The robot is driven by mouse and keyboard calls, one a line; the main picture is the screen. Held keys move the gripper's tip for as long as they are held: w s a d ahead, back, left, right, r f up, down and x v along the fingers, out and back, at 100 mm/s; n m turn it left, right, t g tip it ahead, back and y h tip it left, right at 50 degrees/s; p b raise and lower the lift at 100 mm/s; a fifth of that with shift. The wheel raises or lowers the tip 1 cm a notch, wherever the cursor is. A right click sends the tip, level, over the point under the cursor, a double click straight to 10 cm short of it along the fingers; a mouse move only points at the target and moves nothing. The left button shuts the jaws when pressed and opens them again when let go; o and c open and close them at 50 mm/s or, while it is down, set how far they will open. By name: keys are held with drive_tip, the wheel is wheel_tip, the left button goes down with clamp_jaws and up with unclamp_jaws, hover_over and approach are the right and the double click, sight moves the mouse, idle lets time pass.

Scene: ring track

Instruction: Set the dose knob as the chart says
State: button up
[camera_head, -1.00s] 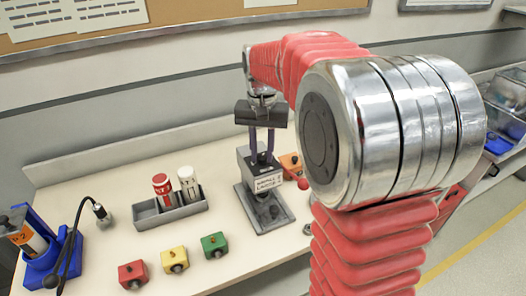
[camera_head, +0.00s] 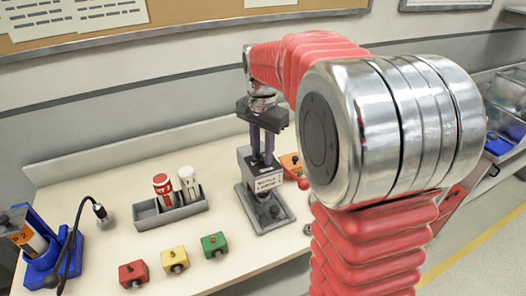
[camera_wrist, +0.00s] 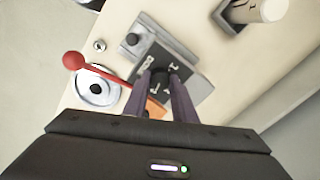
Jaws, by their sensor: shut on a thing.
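The dose device (camera_head: 258,180) is a grey upright unit on a flat base, standing on the bench with a white label on its front. The dose knob (camera_wrist: 160,74) is small and black, on the device's dark top plate (camera_wrist: 143,66) with white marks, which also shows in the wrist view. My gripper (camera_head: 262,158) comes from above with its two purple fingers shut on the knob; it also shows in the wrist view (camera_wrist: 167,82). The fingers hide part of the knob and marks, so its setting is unclear. Papers (camera_head: 112,12) on the corkboard have text too small to read.
A red ball-ended lever (camera_head: 303,184) sticks out beside the device. A grey rack (camera_head: 170,207) holds a red and a white bottle. Red (camera_head: 133,273), yellow (camera_head: 174,259) and green (camera_head: 214,245) blocks stand in front. A blue holder (camera_head: 40,250) is at left.

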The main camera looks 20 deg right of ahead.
sight(262, 156)
drive_tip(key=shift+w, duration=0.1)
drive_tip(key=o, duration=1)
drive_tip(key=shift+o, duration=0.2)
wheel_tip(262, 156, up, 14)
drive_tip(key=shift+f, duration=0.15)
idle(0.4)
